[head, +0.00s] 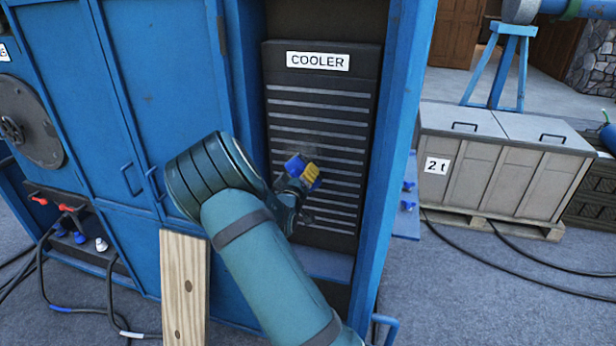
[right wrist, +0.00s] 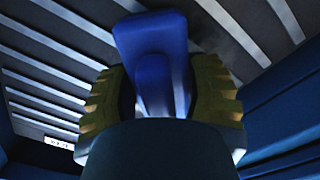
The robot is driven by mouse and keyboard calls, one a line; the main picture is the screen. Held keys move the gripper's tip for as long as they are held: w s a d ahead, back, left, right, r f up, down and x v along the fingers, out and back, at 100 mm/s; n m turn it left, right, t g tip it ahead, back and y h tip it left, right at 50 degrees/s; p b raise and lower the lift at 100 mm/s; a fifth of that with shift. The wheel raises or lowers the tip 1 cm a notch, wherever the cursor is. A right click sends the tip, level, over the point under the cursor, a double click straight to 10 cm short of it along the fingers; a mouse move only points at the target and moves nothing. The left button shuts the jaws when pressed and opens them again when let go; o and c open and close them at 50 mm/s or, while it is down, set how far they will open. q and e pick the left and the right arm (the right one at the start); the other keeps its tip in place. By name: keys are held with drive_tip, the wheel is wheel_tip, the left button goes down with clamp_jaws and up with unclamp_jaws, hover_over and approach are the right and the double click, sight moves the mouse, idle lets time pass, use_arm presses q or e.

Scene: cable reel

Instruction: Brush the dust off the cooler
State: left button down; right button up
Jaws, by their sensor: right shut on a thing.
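The cooler (head: 321,90) is a dark panel with several light horizontal slats and a white COOLER label, set in a recess of the blue cabinet. My right gripper (head: 303,173) is in front of its middle slats. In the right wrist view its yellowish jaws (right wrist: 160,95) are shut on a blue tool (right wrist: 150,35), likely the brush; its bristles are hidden. The slats fill the background there. I cannot tell whether the tool touches them. A faint greyish smudge shows on the slats just above the gripper. My left gripper is not in view.
The recess has a blue side post (head: 394,150) close on the right and blue doors (head: 160,100) on the left. A wooden board (head: 184,285) stands below left. A grey crate marked 2 t (head: 500,175) stands at right; cables lie on the floor.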

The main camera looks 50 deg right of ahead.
sight(285, 168)
drive_tip(key=shift+w+a, duration=0.35)
drive_tip(key=shift+w, duration=0.3)
drive_tip(key=shift+w+a, duration=0.3)
drive_tip(key=shift+w, duration=0.3)
drive_tip(key=shift+w+a+p, duration=0.25)
drive_tip(key=shift+w+a, duration=0.15)
drive_tip(key=shift+w, duration=0.45)
drive_tip(key=shift+w+a+p, duration=0.25)
drive_tip(key=shift+w+a, duration=0.15)
drive_tip(key=shift+w, duration=0.4)
drive_tip(key=shift+r+p, duration=0.95)
drive_tip(key=shift+r, duration=0.2)
drive_tip(key=shift+s+d+f, duration=0.1)
drive_tip(key=shift+s+d, duration=0.25)
drive_tip(key=shift+s, duration=0.3)
drive_tip(key=shift+s+d, duration=0.5)
drive_tip(key=shift+s, duration=0.4)
drive_tip(key=shift+s+d, duration=0.45)
drive_tip(key=shift+s, duration=0.4)
drive_tip(key=shift+s+d, duration=0.25)
drive_tip(key=shift+s, duration=0.25)
drive_tip(key=shift+s+d, duration=0.2)
drive_tip(key=shift+s, duration=0.3)
drive_tip(key=shift+s, duration=0.1)
